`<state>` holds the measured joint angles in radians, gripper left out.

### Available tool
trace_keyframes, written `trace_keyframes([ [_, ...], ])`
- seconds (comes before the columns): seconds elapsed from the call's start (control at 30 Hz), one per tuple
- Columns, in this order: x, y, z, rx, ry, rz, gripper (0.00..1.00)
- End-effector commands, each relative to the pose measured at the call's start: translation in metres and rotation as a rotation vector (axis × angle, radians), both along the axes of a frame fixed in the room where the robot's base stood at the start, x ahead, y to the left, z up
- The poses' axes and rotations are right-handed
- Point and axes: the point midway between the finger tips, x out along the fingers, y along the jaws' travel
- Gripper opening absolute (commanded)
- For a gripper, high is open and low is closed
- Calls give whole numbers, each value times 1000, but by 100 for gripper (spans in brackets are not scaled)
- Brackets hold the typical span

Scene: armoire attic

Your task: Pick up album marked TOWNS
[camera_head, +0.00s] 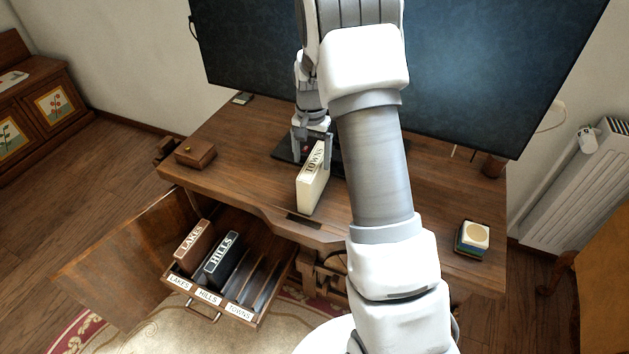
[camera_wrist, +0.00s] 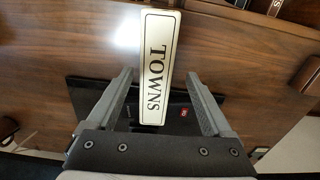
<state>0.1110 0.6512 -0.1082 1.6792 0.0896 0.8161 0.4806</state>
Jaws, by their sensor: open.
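The cream album marked TOWNS (camera_head: 311,188) stands upright on the wooden desk, its label facing up. In the wrist view its lettered spine (camera_wrist: 155,66) reaches from the top centre down between the two fingers. My gripper (camera_head: 311,150) is above the desk at the album's far end. In the wrist view my gripper (camera_wrist: 160,95) is open, with one finger on each side of the album and a visible gap to both. Whether a finger touches the album lower down cannot be told.
An open drawer (camera_head: 212,312) at the desk's left front holds the LAKES album (camera_head: 193,243) and HILLS album (camera_head: 221,258); its TOWNS slot is empty. A small wooden box (camera_head: 195,153) stands on the desk's left, a stack of small blocks (camera_head: 472,237) on its right. A large dark screen (camera_head: 470,60) rises behind.

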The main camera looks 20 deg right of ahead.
Motion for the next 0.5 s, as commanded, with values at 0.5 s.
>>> trace_keyframes([
  [0.5, 1, -8, -54, 1, 1, 0, 85],
])
